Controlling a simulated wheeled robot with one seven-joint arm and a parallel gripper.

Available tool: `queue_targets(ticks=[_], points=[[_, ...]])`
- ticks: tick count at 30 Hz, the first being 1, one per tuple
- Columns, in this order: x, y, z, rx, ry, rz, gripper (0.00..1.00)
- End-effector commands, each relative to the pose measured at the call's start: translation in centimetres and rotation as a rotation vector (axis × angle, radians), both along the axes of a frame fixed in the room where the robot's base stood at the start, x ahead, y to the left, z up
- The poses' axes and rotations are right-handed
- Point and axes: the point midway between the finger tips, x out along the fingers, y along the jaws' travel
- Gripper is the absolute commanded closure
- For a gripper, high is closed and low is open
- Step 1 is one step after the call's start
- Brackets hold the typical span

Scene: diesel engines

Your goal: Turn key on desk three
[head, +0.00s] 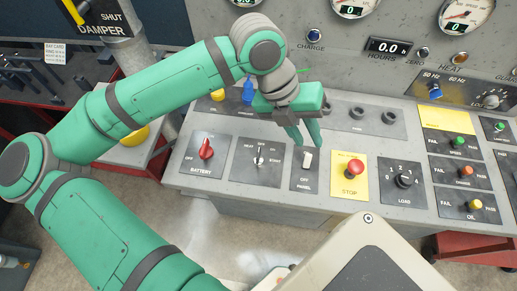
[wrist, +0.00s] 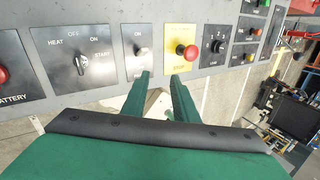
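A small silver key switch (head: 260,158) sits on a dark panel marked HEAT, ON and START on the grey desk. It also shows at the upper left of the wrist view (wrist: 82,63). My gripper (head: 306,143) is over the desk to the right of the key, by the panel switch (head: 307,160), a pale rocker. In the wrist view my gripper (wrist: 160,76) has its two green fingers apart with nothing held between them. The fingertips are apart from the key; whether they touch the desk cannot be told.
A red battery knob (head: 206,149) is left of the key. A red stop button (head: 353,168) on a yellow plate and a black load selector (head: 403,180) are to the right. Gauges stand on the wall behind. A pale box-like form fills the bottom front.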

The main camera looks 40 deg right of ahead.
Motion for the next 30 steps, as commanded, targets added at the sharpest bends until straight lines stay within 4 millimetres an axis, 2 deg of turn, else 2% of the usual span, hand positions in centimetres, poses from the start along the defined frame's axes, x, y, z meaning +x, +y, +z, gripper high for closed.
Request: queue_targets(ticks=[1,6,12,16,19,30], points=[[1.6,1.0,-0.5,0.06,-0.064,0.025,0.73],[6.0,4.1,-1.3,0.214,-0.225,0.096,0.73],[8.6,6.2,-1.3,0.303,-0.321,0.143,0.73],[9.0,6.5,-1.7,0.317,-0.334,0.15,0.73],[9.0,6.6,-2.8,0.318,-0.334,0.151,0.73],[8.9,6.5,-9.1,0.315,-0.331,0.149,0.73]])
